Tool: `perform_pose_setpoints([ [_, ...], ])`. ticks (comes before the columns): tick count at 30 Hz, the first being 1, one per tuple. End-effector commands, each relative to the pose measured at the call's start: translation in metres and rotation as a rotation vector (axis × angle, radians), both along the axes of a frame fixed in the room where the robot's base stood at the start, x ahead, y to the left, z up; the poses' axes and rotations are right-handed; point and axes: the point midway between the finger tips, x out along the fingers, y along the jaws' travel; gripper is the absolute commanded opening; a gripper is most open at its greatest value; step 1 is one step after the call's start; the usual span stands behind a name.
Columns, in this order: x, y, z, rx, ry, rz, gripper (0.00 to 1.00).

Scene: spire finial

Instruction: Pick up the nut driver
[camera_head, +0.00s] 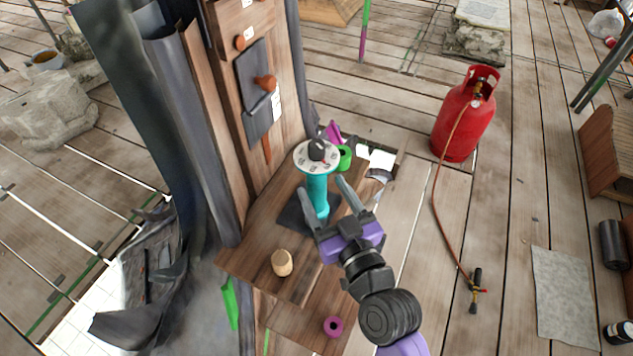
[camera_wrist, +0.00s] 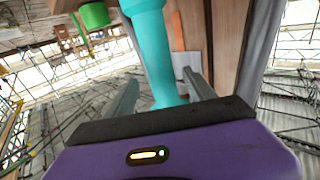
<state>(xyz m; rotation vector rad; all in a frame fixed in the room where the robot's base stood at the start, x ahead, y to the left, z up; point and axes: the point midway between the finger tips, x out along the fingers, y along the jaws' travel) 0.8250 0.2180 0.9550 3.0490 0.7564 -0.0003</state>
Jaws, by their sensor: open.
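No thing in view is plainly recognisable as a nut driver. A teal upright (camera_head: 317,192) with a white marked disc (camera_head: 304,162) and a black knob (camera_head: 317,149) on top stands on a dark mat (camera_head: 292,215) on the wooden bench. My gripper (camera_head: 321,187) is open, with one finger on each side of the teal upright in the head view. In the wrist view the teal upright (camera_wrist: 155,50) runs down between the two fingers (camera_wrist: 160,92). I cannot tell whether either finger touches it. An orange strip (camera_wrist: 178,30) shows behind it.
The wooden post (camera_head: 205,85) with a dark plate (camera_head: 255,85) and orange-brown knob (camera_head: 266,83) rises behind the bench (camera_head: 262,245). A wooden peg (camera_head: 282,263), a green ring (camera_head: 345,158) and a magenta ring (camera_head: 333,326) are nearby. A red gas cylinder (camera_head: 462,120) stands right.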

Motion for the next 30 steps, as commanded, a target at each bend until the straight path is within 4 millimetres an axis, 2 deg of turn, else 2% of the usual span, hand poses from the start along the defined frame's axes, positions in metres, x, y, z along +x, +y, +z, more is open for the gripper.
perform_pose_setpoints([
  [2, 0.01, 0.009, 0.007, 0.0, 0.0, 0.001, 0.63],
  [6, 0.025, 0.017, 0.004, 0.0, -0.001, 0.001, 0.63],
  [16, 0.03, 0.02, 0.002, 0.0, -0.001, 0.0, 0.63],
  [25, 0.03, 0.02, 0.002, 0.0, 0.0, 0.0, 0.04],
  [26, 0.03, 0.019, 0.002, 0.0, 0.0, 0.0, 0.0],
  [30, 0.031, 0.019, 0.005, 0.003, -0.006, -0.001, 0.0],
])
